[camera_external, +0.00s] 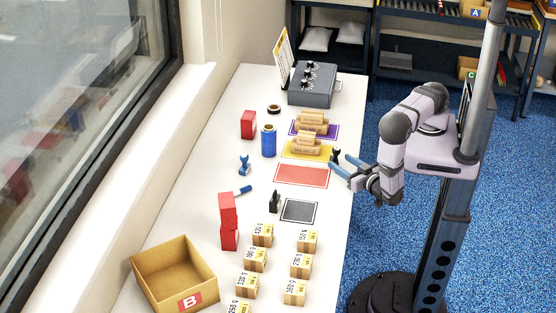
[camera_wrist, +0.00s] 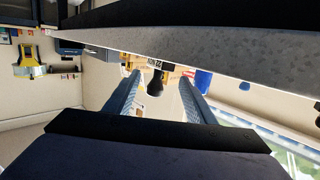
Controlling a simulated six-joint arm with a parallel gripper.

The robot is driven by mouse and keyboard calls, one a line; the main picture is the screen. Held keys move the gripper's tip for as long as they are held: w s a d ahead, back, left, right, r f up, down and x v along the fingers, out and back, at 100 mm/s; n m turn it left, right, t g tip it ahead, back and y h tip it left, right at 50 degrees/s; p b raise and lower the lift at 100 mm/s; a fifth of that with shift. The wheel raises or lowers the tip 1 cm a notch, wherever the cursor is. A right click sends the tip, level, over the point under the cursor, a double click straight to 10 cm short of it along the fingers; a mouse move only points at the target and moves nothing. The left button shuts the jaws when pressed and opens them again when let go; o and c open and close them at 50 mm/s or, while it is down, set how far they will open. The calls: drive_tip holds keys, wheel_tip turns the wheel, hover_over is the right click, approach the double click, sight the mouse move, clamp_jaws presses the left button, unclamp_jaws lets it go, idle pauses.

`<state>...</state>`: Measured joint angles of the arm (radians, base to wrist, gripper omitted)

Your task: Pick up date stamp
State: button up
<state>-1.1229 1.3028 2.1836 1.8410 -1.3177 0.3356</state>
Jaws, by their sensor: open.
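My gripper (camera_external: 338,164) is at the right edge of the white table, its two blue fingers apart and empty, pointing left over the table. In the wrist view the blue fingers (camera_wrist: 159,77) reach upward with a gap between them. A small black knobbed object (camera_wrist: 155,88), which looks like a stamp, shows in that gap, beyond or between the tips; the distance is unclear. In the external view a black object (camera_external: 336,154) shows just by the fingertips, partly hidden. Another small black upright object (camera_external: 275,202) stands left of the dark mat (camera_external: 300,211). I cannot tell for certain which is the date stamp.
Small brown cartons (camera_external: 311,130) stand on purple and yellow mats; a red mat (camera_external: 301,176) lies bare below. A blue roll (camera_external: 268,141), red boxes (camera_external: 228,212), several labelled blocks (camera_external: 300,265), an open box marked B (camera_external: 200,258) and a grey machine (camera_external: 312,90) also occupy the table.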

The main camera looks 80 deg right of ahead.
sight(336, 159)
drive_tip(key=shift+b+x, duration=0.4)
drive_tip(key=shift+x, duration=1.3)
drive_tip(key=shift+w+d+f, duration=0.25)
drive_tip(key=shift+w+d, duration=0.2)
drive_tip(key=shift+d, duration=0.25)
clamp_jaws()
